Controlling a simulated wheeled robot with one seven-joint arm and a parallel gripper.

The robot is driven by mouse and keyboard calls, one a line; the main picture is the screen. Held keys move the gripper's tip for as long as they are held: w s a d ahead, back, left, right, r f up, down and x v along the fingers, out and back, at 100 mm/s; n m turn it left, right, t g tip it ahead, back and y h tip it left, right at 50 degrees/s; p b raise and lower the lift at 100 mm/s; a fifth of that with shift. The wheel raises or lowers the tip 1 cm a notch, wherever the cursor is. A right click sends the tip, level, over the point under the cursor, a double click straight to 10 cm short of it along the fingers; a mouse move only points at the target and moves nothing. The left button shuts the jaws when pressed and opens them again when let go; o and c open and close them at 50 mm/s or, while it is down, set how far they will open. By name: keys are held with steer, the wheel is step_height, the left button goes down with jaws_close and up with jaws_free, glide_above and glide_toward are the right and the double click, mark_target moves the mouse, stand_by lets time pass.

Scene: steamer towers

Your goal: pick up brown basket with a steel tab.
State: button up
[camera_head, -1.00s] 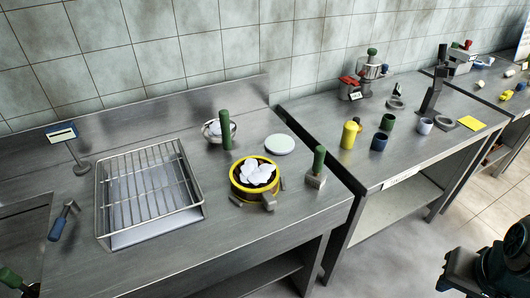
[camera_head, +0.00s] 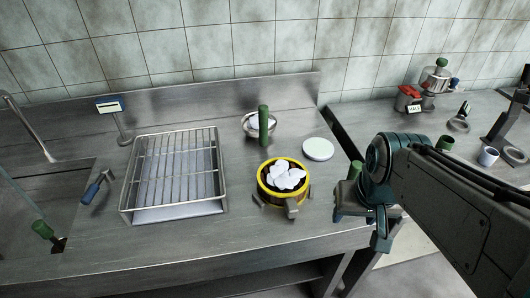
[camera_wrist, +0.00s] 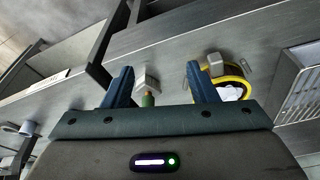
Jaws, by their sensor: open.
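The brown basket (camera_head: 267,195) has a yellow rim, holds white lumps and stands on the steel counter (camera_head: 200,243). Its steel tab (camera_head: 291,207) sticks out at the front. In the wrist view the basket (camera_wrist: 246,79) is partly hidden behind the right finger, with the tab (camera_wrist: 215,62) showing just beyond that finger. My gripper (camera_head: 362,226) is open and empty at the counter's right end, to the right of the basket and apart from it. In the wrist view a steel block with a green handle (camera_wrist: 147,84) shows between the fingers (camera_wrist: 158,71).
A wire rack (camera_head: 175,172) stands left of the basket. A bowl with an upright green handle (camera_head: 264,124) is behind it, and a pale round disc (camera_head: 318,149) lies behind right. A blue-handled tool (camera_head: 92,192) lies far left. A second counter with cups (camera_head: 488,156) is at right.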

steer(key=w+a+r+n+g+p, duration=0.1)
steer(key=w+a+r+g+p, duration=0.15)
steer(key=w+a+p, duration=0.35)
steer(key=n+p, duration=0.2)
steer(key=p, duration=0.5)
glide_above(290, 200)
step_height(290, 200, down, 3)
steer(key=f+b, duration=0.3)
steer(key=f, duration=0.1)
steer(key=f+b, duration=0.3)
steer(key=f, duration=0.1)
steer(key=shift+w+d, duration=0.15)
steer(key=shift+d, duration=0.05)
steer(key=shift+f, duration=0.2)
steer(key=s+f+b, duration=0.3)
steer(key=shift+d+b, duration=0.1)
steer(key=shift+b, duration=0.3)
steer(key=shift+g, duration=0.25)
steer(key=w, duration=0.1)
steer(key=w+f, duration=0.2)
steer(key=shift+w+a+f, duration=0.25)
steer(key=shift+s+d+r, duration=0.1)
steer(key=shift+r, duration=0.15)
steer(key=shift+s+r, duration=0.25)
steer(key=c, duration=0.9)
steer(key=shift+r, duration=0.15)
jaws_close()
